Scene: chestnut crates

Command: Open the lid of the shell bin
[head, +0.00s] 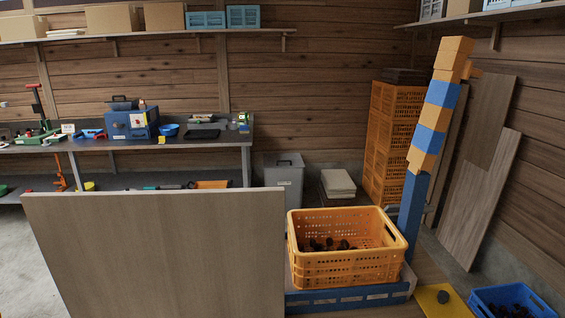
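A grey bin (284,183) with a flat lid (284,160) and a dark handle on top stands on the floor against the back wall, behind the orange crate. It looks like the shell bin. Its lid appears shut. The lower part of the bin is partly hidden by the wooden panel and the crate. Neither of my grippers shows in the head view.
A wooden panel (150,250) fills the front left. An orange crate (350,270) with dark contents sits on a blue-edged platform (345,299). A blue and orange column (428,140) stands behind it. A blue crate (540,301) is at bottom right. A workbench (180,143) lines the back.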

